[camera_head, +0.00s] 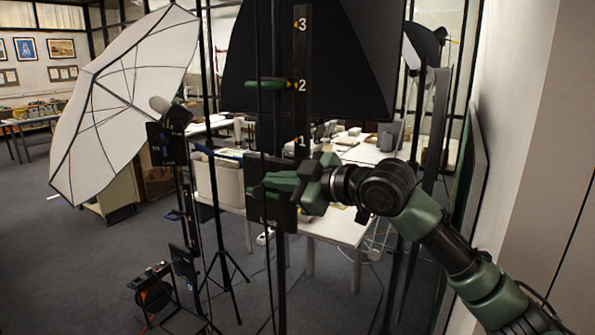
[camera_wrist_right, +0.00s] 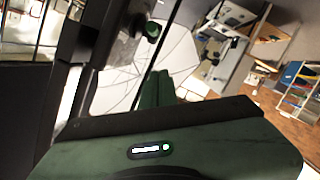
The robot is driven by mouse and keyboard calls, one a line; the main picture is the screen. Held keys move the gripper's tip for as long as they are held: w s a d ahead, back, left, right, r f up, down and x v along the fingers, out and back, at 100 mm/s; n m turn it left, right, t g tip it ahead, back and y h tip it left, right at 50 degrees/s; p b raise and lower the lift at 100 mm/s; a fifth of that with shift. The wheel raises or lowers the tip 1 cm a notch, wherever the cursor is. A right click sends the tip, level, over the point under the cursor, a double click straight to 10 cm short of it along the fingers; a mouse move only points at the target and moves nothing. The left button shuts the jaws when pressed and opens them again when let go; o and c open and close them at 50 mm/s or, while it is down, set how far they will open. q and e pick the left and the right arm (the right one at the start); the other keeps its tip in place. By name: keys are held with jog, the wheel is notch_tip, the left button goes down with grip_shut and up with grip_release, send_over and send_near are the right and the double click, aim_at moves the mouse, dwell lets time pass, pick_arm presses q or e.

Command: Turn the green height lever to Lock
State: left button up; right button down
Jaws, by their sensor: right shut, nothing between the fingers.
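A tall black post (camera_head: 303,70) carries a scale marked 1, 2 and 3, and a green bar (camera_head: 264,83) sits at mark 2. A black plate (camera_head: 257,212) is lower on the post. My right gripper (camera_head: 268,182) is in front of this plate, fingers pointing left. I cannot tell whether it touches anything. In the right wrist view its green fingers (camera_wrist_right: 157,88) are together and hold nothing. A small green knob (camera_wrist_right: 152,30) on a dark bracket is beyond them, apart in the picture. My left gripper is not in view.
A white umbrella (camera_head: 125,90) on a stand is at the left. A large black softbox (camera_head: 310,60) is behind the post. White tables (camera_head: 340,228) stand behind, and a wall (camera_head: 515,110) is at the right. Light stands and cables crowd the floor.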

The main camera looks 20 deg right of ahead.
aim_at(266, 192)
pick_arm(q)
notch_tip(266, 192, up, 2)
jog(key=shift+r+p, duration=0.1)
jog(key=shift+p, duration=0.65)
pick_arm(e)
jog(key=w+f, duration=0.1)
jog(key=w+d+f, duration=0.1)
jog(key=f, duration=0.1)
jog(key=shift+w+d+f, duration=0.1)
jog(key=shift+w+f, duration=0.15)
jog(key=shift+f, duration=0.05)
